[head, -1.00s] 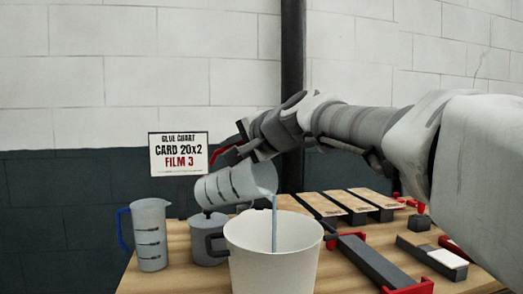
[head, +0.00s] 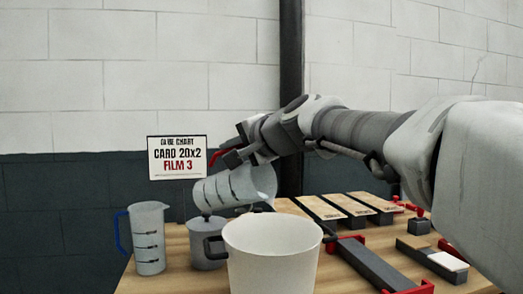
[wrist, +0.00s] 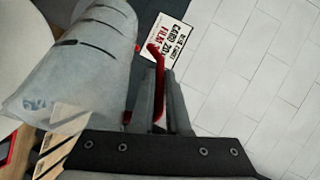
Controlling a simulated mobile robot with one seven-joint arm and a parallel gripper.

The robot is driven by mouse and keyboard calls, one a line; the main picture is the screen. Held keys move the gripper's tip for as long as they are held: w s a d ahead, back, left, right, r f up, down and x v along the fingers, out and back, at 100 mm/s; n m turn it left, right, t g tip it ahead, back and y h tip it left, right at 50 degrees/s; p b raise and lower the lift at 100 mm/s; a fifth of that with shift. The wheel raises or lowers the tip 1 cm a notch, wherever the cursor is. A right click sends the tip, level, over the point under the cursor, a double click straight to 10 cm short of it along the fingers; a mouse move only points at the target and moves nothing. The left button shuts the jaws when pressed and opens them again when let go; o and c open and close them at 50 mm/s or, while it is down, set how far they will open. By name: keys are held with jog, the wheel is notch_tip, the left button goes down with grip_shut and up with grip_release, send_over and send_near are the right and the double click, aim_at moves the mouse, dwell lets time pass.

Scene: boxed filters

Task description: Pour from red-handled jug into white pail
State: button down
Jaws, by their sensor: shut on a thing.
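My gripper (head: 232,157) is shut on the red handle of the jug. The handle (wrist: 158,85) shows between the fingers in the wrist view. The red-handled jug (head: 225,188) is translucent grey with dark marks. It is held tilted, nearly on its side, with its mouth to the right, above the back left rim of the white pail. No stream shows at its mouth. The white pail (head: 272,262) stands upright at the front of the table; its inside bottom is hidden. The jug's body (wrist: 85,60) fills the upper left of the wrist view.
A blue-handled jug (head: 148,238) stands at the left. A grey lidded pot (head: 207,250) stands behind the pail's left side. Boards (head: 345,207), dark bars with red ends (head: 370,265) and small blocks lie at the right. A sign (head: 177,157) stands behind.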

jog(key=shift+s+d+f+t, duration=0.25)
jog(key=shift+d+t, duration=0.05)
dwell(0.5)
jog(key=shift+s+d+f+m+t+y, duration=0.3)
jog(key=shift+d+m+t+y, duration=0.15)
jog(key=shift+d+y, duration=0.2)
dwell(1.7)
jog(key=shift+s+d+r+m+t+y, duration=0.2)
jog(key=shift+s+d+r+t+y, duration=0.15)
jog(key=shift+d+t, duration=0.15)
jog(key=shift+s+d+r+m+t+y, duration=0.15)
jog(key=shift+s+d+r+t+y, duration=0.15)
jog(key=shift+d, duration=0.25)
dwell(1.7)
